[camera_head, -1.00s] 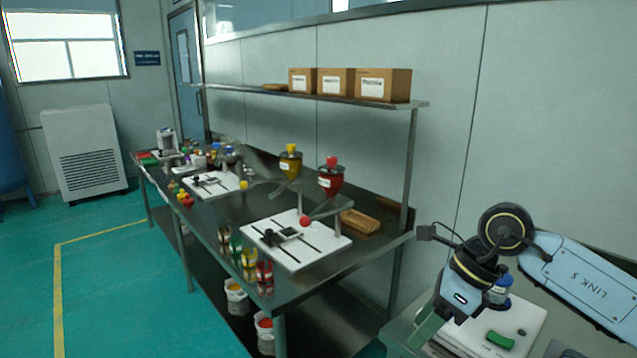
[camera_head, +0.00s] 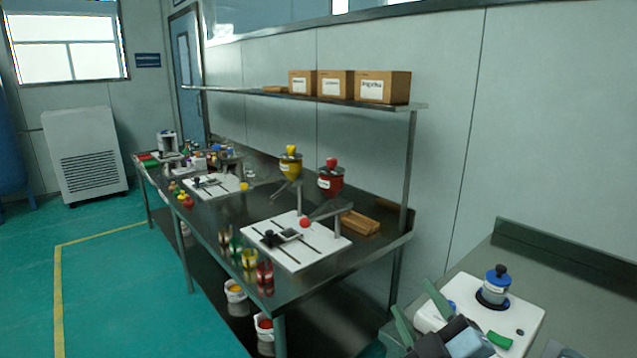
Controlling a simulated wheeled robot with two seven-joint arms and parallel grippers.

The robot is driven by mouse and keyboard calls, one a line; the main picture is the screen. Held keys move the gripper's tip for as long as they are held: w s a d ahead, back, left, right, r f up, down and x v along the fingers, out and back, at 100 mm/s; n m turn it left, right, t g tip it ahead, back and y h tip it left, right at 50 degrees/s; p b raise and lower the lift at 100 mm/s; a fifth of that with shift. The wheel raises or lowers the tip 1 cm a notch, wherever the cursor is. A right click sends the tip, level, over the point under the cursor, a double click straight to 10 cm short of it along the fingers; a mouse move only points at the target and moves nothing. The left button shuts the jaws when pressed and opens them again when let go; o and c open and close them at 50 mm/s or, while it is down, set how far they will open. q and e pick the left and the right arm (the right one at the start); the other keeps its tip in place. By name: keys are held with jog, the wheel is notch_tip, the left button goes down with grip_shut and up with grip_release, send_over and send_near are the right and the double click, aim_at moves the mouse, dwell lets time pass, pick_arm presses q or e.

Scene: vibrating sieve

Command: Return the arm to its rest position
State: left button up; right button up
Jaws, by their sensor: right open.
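My right gripper (camera_head: 413,297) is at the bottom right of the head view, low over the near end of the right-hand bench. Its two green fingers are spread apart and point up and left, with nothing between them. Its dark and light-blue body is cut off by the bottom edge. The vibrating sieve has a white base (camera_head: 527,318) with a green switch. A blue and white canister (camera_head: 494,290) with a black knob stands upright on it, to the right of the gripper and apart from the fingers. My left gripper is not in view.
A steel bench (camera_head: 335,262) with white boards, a yellow hopper (camera_head: 290,165) and a red hopper (camera_head: 330,180) stands to the left. A shelf above holds boxes (camera_head: 382,87). The right bench top (camera_head: 580,290) is bare behind the sieve. Open green floor lies at left.

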jog(key=s+d+f+m+g+h, duration=0.2)
jog(key=f+m, duration=0.1)
jog(key=f, duration=0.2)
jog(key=s+d+f+m+g+h, duration=0.2)
jog(key=s+d+f+m+g, duration=0.1)
jog(key=f, duration=0.2)
jog(key=s+d+f+m+g, duration=0.1)
jog(key=s+f+m+g, duration=0.1)
jog(key=s+f+g, duration=0.6)
jog(key=s+d+f+m+g, duration=0.1)
jog(key=s+f+m+g, duration=0.15)
jog(key=s+f, duration=0.6)
jog(key=s+f+g, duration=0.1)
jog(key=s+f, duration=0.2)
jog(key=f, duration=0.8)
jog(key=s+f+g, duration=0.1)
jog(key=s+f, duration=0.2)
jog(key=f, duration=0.8)
jog(key=s+d+f, duration=0.2)
jog(key=s+f, duration=1.3)
jog(key=shift+s+d+g, duration=0.35)
jog(key=shift+g, duration=0.1)
